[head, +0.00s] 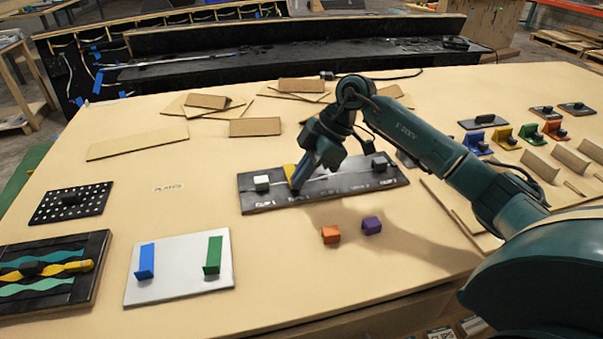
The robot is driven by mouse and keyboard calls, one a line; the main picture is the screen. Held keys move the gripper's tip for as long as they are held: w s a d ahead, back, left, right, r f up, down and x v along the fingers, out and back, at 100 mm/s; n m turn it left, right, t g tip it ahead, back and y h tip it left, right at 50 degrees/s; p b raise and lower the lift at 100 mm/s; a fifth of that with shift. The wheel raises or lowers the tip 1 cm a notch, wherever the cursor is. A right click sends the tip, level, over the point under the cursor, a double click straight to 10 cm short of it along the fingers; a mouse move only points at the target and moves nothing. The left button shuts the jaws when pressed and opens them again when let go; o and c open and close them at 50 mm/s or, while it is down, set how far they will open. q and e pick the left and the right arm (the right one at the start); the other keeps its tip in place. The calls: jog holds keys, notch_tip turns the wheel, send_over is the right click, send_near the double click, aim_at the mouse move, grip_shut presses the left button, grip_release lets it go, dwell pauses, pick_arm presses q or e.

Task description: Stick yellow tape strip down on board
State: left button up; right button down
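My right gripper (297,184) reaches down onto the long black board (340,187) in the middle of the table. A small yellow piece (289,171) shows just left of its fingers and is partly hidden by them. Whether the fingers hold it or are open is not clear. A white board (180,287) at front left carries an upright blue strip (145,261) and an upright green strip (213,255). A dark board (88,282) at the far left has wavy teal and yellow strips (78,266). My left gripper is not in view.
The black board also bears a white block (261,183) and a dark block (379,163). An orange cube (331,234) and a purple cube (372,225) lie in front. A black dotted board (71,202) is at left. Wooden panels (255,127) lie behind.

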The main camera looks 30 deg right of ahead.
jog(key=shift+f, duration=0.9)
dwell(1.0)
jog(key=c, duration=2.1)
grip_release()
jog(key=o, duration=0.5)
jog(key=shift+o, duration=0.2)
jog(key=v, duration=1.3)
jog(key=shift+r+b, duration=0.2)
jog(key=shift+b, duration=0.25)
jog(key=shift+s, duration=0.1)
